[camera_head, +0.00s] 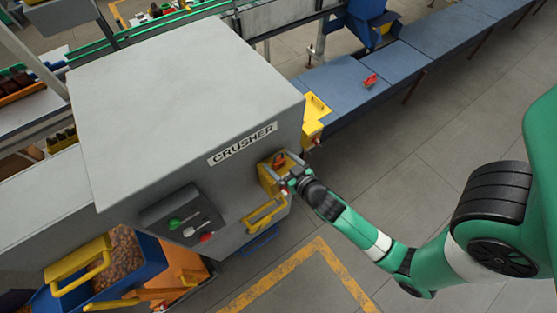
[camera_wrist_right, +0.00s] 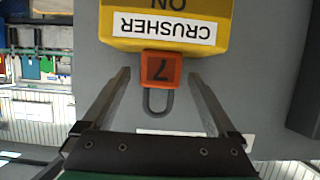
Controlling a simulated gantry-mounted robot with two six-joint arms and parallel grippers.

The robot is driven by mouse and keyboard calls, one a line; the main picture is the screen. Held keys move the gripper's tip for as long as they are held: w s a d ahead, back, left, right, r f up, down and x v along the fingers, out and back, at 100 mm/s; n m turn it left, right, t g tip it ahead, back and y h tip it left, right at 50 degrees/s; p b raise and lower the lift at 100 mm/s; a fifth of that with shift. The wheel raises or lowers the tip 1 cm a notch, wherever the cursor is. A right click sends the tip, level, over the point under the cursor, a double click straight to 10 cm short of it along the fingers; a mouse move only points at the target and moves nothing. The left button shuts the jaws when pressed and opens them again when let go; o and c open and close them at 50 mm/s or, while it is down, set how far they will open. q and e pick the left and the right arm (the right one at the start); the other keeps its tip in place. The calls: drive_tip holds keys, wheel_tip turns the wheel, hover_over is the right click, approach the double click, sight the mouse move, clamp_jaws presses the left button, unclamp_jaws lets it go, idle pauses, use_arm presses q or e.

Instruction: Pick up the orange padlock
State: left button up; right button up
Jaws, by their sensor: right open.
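The orange padlock (camera_wrist_right: 161,69) shows in the right wrist view, marked with a 7, with its grey shackle below the body in that picture. It is beside the yellow crusher switch box (camera_wrist_right: 180,12). In the head view the padlock (camera_head: 279,160) is small, at the box (camera_head: 268,177) on the crusher's side. My right gripper (camera_wrist_right: 160,76) is open, with one finger on each side of the padlock and a gap between each finger and it. My right gripper (camera_head: 291,175) also shows in the head view, close to the box. My left gripper is not in view.
The large grey crusher (camera_head: 185,85) fills the left of the head view. A yellow handle (camera_head: 265,215) and a dark tool panel (camera_head: 183,215) are on its side. A blue conveyor (camera_head: 345,90) with a red item (camera_head: 370,81) runs behind. The floor (camera_head: 395,150) at right is open.

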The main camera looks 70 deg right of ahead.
drive_tip(key=shift+w+d+f, duration=0.1)
drive_tip(key=shift+w+d, duration=0.05)
drive_tip(key=shift+w, duration=0.05)
clamp_jaws()
idle(0.3)
